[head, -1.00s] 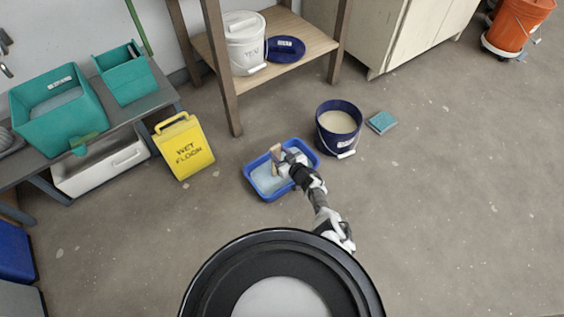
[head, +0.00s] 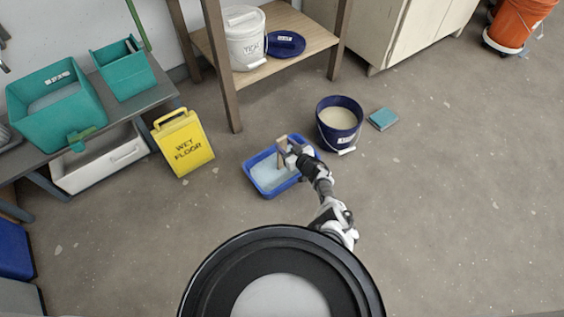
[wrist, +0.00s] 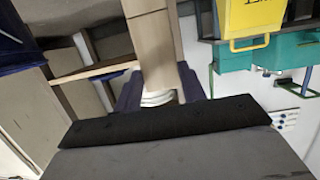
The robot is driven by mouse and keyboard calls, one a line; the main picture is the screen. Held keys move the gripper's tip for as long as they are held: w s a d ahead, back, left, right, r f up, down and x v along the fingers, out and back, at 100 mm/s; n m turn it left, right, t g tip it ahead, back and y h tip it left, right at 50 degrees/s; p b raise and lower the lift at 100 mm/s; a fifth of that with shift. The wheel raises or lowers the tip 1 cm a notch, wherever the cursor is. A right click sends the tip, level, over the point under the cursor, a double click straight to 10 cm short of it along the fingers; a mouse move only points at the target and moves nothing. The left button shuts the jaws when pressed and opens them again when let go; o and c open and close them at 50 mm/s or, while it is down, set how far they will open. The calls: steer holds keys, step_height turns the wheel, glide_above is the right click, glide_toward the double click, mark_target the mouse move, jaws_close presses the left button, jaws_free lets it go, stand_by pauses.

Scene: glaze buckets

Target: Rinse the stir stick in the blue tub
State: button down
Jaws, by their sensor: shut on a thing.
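The blue tub (head: 262,182) sits on the floor with pale water in it. My gripper (head: 287,155) is over the tub's right side, shut on the wooden stir stick (head: 281,146). The stick stands roughly upright above the tub; whether its lower end is in the water I cannot tell. In the wrist view the stick (wrist: 152,40) runs up from the gripper's dark jaw, large and close. The dark blue bucket (head: 325,132) of cream glaze stands just behind and right of the tub, apart from it.
A yellow wet floor sign (head: 184,143) stands left of the tub. A teal sponge (head: 382,118) lies right of the bucket. A wooden shelf (head: 234,100) leg rises behind.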

step_height(320, 180, up, 10)
steer(key=p, duration=0.9)
steer(key=shift+f, duration=0.25)
step_height(320, 180, up, 5)
steer(key=p, duration=0.5)
steer(key=shift+f, duration=0.1)
stand_by(0.4)
